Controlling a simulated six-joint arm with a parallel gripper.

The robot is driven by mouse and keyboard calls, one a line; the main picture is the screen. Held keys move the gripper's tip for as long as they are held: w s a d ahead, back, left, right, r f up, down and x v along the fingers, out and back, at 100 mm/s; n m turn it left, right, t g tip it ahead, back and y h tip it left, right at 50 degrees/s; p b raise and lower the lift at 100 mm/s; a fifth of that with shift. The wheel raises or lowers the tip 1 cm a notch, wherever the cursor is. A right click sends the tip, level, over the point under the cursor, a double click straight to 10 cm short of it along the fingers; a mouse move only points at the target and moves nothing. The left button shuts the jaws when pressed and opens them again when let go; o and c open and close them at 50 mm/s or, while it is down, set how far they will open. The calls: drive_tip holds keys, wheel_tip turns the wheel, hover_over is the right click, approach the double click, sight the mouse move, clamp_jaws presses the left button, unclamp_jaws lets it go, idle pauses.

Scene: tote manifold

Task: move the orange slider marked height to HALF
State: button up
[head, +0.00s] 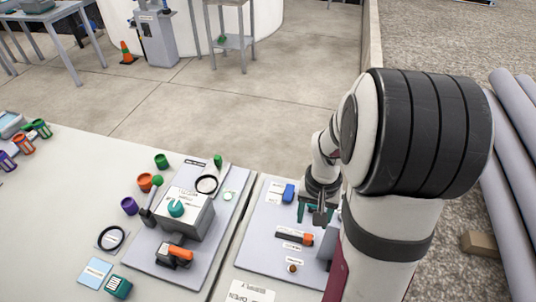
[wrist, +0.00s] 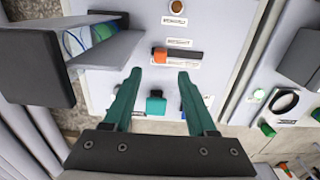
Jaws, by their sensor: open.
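The orange slider (head: 308,240) sits at the right end of a short dark track (head: 289,234) on the right-hand grey panel. In the wrist view the orange slider (wrist: 159,55) is at the left end of the dark track (wrist: 186,57), with white labels above and below, too small to read. My gripper (head: 309,213) hangs over the panel, behind the slider in the head view. In the wrist view my gripper (wrist: 158,74) is open and empty, its teal fingers apart. The slider shows just beyond the fingertips, not between them. Contact with the panel cannot be told.
A teal block (wrist: 155,104) shows between the fingers, lower down; a blue block (head: 289,193) stands near the panel's back. A grey open box (wrist: 105,45) stands beside the slider. A brown round knob (head: 292,267) is in front. The left panel (head: 143,249) holds other controls.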

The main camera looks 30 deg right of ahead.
sight(308, 236)
wheel_tip(308, 236, down, 8)
drive_tip(key=shift+f, duration=0.1)
clamp_jaws()
idle(1.5)
